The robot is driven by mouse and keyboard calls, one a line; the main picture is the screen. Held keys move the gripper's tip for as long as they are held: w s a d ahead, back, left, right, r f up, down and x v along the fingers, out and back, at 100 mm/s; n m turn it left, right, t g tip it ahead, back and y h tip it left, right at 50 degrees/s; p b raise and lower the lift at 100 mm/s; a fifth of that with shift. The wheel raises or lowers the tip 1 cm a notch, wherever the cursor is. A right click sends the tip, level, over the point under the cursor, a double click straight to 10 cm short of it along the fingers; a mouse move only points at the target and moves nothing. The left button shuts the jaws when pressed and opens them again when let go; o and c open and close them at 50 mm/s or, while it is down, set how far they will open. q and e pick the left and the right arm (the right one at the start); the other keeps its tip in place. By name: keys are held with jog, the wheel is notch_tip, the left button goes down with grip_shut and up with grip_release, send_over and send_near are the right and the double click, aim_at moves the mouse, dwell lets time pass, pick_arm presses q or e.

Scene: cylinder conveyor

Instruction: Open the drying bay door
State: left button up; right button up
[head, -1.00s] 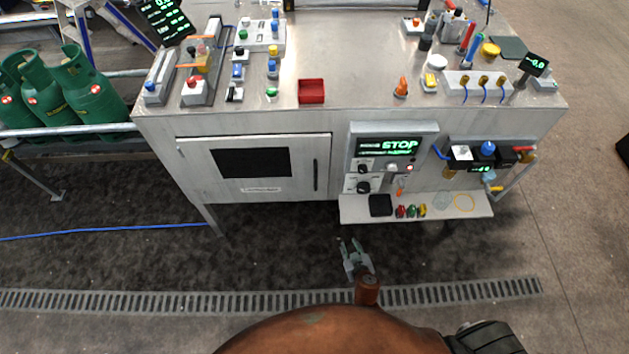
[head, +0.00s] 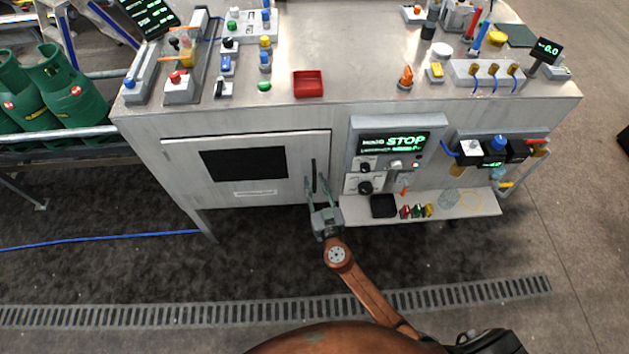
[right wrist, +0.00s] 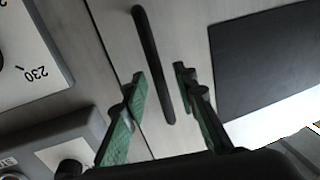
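The drying bay door (head: 225,190) is a pale metal panel with a dark window (head: 243,163) in the bench front, and it looks shut. Its black vertical bar handle (head: 313,172) is near the door's right edge. My right gripper (head: 322,184) is open at the handle's lower part. In the right wrist view the handle (right wrist: 152,65) runs between the two green-padded fingers of the gripper (right wrist: 160,88), with a gap on each side. The dark window (right wrist: 265,60) is also there at the right. My left gripper is not in view.
A control panel (head: 352,150) with a green STOP display and knobs is right of the door. A small shelf (head: 350,217) with a black pad and coloured parts juts out below it. Green gas cylinders (head: 75,90) stand at the left. The floor before the door is clear.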

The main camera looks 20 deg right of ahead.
jog(key=shift+w, duration=0.45)
jog(key=shift+c, duration=0.4)
grip_shut()
